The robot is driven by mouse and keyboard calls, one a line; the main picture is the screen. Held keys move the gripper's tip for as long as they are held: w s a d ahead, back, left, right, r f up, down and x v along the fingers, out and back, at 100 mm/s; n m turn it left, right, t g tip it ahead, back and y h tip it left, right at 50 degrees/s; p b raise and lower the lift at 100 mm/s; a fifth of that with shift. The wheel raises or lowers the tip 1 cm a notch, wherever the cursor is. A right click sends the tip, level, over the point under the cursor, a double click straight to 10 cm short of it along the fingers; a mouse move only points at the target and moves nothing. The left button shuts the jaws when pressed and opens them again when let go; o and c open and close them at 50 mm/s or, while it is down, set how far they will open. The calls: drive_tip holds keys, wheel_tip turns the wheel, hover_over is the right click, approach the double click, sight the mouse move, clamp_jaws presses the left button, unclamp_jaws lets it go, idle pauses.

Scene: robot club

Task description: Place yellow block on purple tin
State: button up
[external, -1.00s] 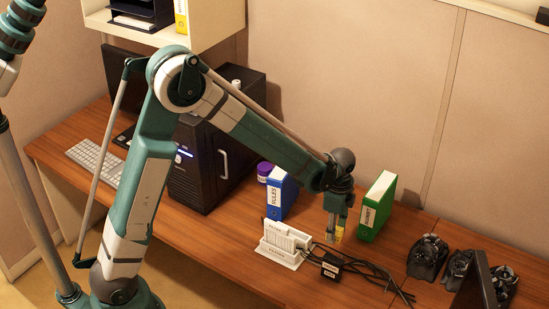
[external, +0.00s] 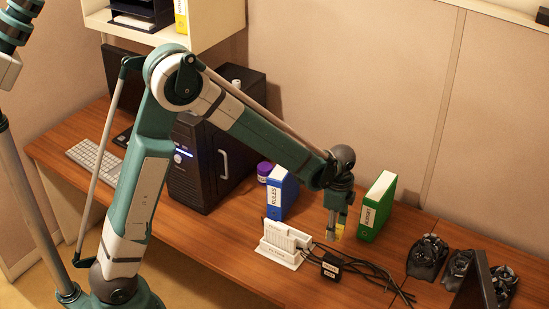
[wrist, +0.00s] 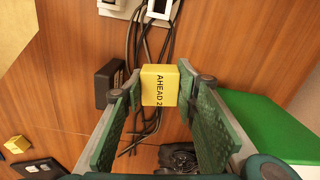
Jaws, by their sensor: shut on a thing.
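The yellow block (wrist: 160,88), with "AHEAD 2" lettering on its face, is between the two fingertips of my gripper (wrist: 160,78) in the wrist view. My gripper is shut on it. In the external view, my gripper (external: 337,222) points down near the green binder, and the block (external: 338,232) shows small at its tips. I cannot tell its exact height over the desk. The purple tin (external: 264,169) stands upright behind the blue binder, left of my gripper; its lower part is partly hidden. The tin is not in the wrist view.
The blue binder (external: 281,194) stands between my gripper and the tin. The green binder (external: 377,207) is close on the right. A black computer tower (external: 208,165) stands left.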

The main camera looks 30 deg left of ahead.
drive_tip(key=shift+w+a+r, duration=0.1)
drive_tip(key=w+a+r+n+p, duration=0.2)
drive_tip(key=w+a+r+n, duration=0.2)
drive_tip(key=w+a+r, duration=0.3)
wheel_tip(320, 180, up, 19)
drive_tip(key=n+p, duration=0.6)
drive_tip(key=n, duration=0.6)
hover_over(264, 166)
drive_tip(key=shift+s+d, duration=0.1)
drive_tip(key=shift+d, duration=0.05)
wheel_tip(264, 166, down, 24)
drive_tip(key=shift+r+b, duration=0.1)
drive_tip(key=shift+b, duration=0.8)
drive_tip(key=shift+f, duration=2.15)
